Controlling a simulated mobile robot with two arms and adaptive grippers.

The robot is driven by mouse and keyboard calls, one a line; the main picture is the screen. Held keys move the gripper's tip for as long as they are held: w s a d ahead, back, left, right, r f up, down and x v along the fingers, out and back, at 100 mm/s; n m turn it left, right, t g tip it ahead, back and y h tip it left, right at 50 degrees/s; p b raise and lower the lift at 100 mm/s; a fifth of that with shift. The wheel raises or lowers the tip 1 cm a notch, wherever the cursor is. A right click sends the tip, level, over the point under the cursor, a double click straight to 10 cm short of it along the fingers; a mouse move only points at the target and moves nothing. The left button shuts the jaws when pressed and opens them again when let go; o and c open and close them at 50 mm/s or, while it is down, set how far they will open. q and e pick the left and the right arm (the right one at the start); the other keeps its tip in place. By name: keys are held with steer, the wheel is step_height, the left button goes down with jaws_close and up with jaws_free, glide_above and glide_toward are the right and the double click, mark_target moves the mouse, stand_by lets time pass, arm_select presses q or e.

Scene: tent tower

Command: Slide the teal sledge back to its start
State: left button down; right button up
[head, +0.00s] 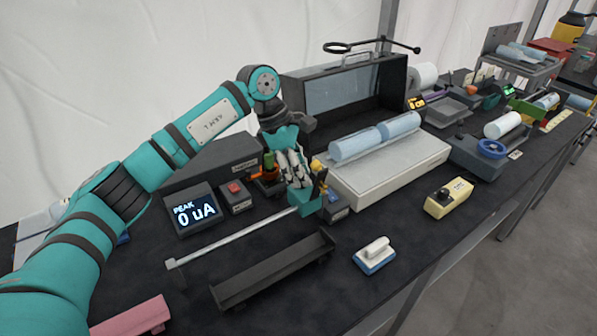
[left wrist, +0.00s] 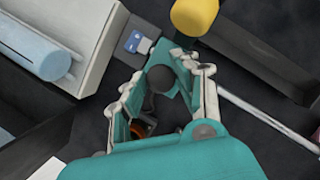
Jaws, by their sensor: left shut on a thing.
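The teal sledge (head: 306,205) sits at the right end of a pale metal rail (head: 230,237), beside a small grey-blue block (head: 336,207). My left gripper (head: 296,180) reaches down over it from the left, its fingers closed around its top. In the left wrist view a dark round knob (left wrist: 160,78) lies between the fingers of my left gripper (left wrist: 165,84). Teal parts of the sledge (left wrist: 188,72) show beside the knob, and the rail (left wrist: 265,118) runs off to the lower right. The fingers hide part of the sledge. My right gripper is not seen.
A meter reading 0 uA (head: 193,212) and a red-button box (head: 236,197) stand behind the rail. A long dark tray (head: 275,273) lies in front. A cream bed with blue rolls (head: 395,170) stands to the right. A yellow-topped post (head: 317,167) is close to the gripper.

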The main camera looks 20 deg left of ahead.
arm_select(q)
steer(key=c, duration=1.4)
jaws_free()
steer(key=shift+w+d+r, duration=0.1)
steer(key=shift+w+r, duration=0.05)
steer(key=o, duration=0.4)
steer(key=shift+w+d, duration=0.15)
steer(key=shift+a+r, duration=0.15)
steer(key=shift+a, duration=0.05)
steer(key=v, duration=1.1)
steer(key=shift+r, duration=0.2)
steer(key=shift+a, duration=0.1)
